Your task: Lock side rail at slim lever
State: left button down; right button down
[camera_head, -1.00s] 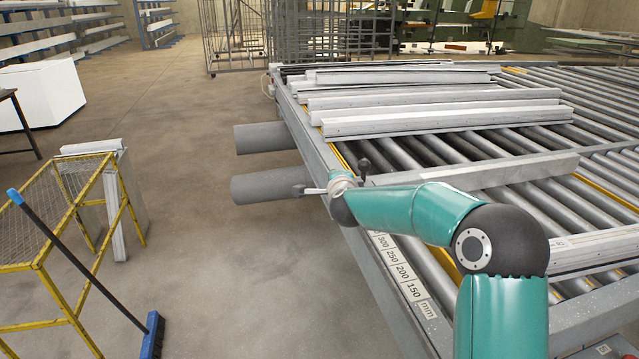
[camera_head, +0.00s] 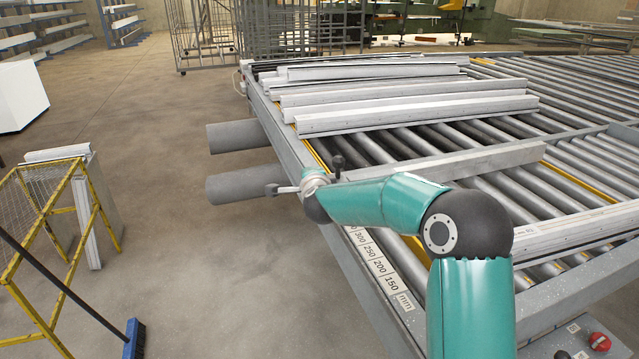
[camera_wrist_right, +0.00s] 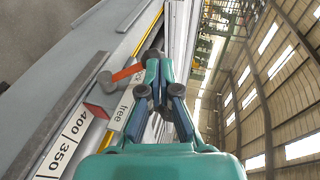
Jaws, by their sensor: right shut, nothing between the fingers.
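My right gripper (camera_wrist_right: 158,66) is shut with nothing between its fingers, in the right wrist view. An orange-red lever (camera_wrist_right: 127,72) with a grey head (camera_wrist_right: 104,81) lies just left of its fingertips; I cannot tell whether they touch. A label reading "free" (camera_wrist_right: 122,110) and a second, partly covered label ending in "ck" (camera_wrist_right: 138,82) sit by the lever. In the head view my right arm reaches over the side rail (camera_head: 376,268), and its wrist hides most of the gripper and lever. A dark knob (camera_head: 338,161) stands beside the wrist. My left gripper is not in view.
The roller bench (camera_head: 440,139) carries several pale profiles (camera_head: 415,117). Two grey cylinders (camera_head: 245,188) jut from its left side. A yellow mesh frame (camera_head: 50,215) and a blue broom (camera_head: 134,338) stand at left. The floor between is clear. A red button (camera_head: 599,341) is at bottom right.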

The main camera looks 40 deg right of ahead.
jog(key=r+v, duration=0.2)
jog(key=v, duration=1.1)
jog(key=shift+w+b, duration=0.25)
jog(key=shift+b, duration=0.15)
jog(key=shift+r, duration=0.1)
jog(key=a+f+n+g+y, duration=0.2)
jog(key=a+f+n, duration=0.15)
jog(key=f, duration=0.95)
jog(key=a+f+n+g+y, duration=0.15)
jog(key=a+f, duration=0.25)
jog(key=f, duration=0.9)
jog(key=s+a+f+n+g+y, duration=0.1)
jog(key=s+a+f+n+y, duration=0.2)
jog(key=f, duration=0.4)
jog(key=s+a+f+n+g, duration=0.2)
jog(key=s+a+f+n, duration=0.15)
jog(key=a+f, duration=0.35)
jog(key=s+a+f+n+g+y, duration=0.2)
jog(key=s+a+f+n, duration=0.2)
jog(key=s, duration=0.5)
jog(key=s+a+f+n+g+y, duration=0.3)
jog(key=s+a+n, duration=0.3)
jog(key=s, duration=0.4)
jog(key=shift+a+f, duration=0.55)
jog(key=shift+a, duration=0.05)
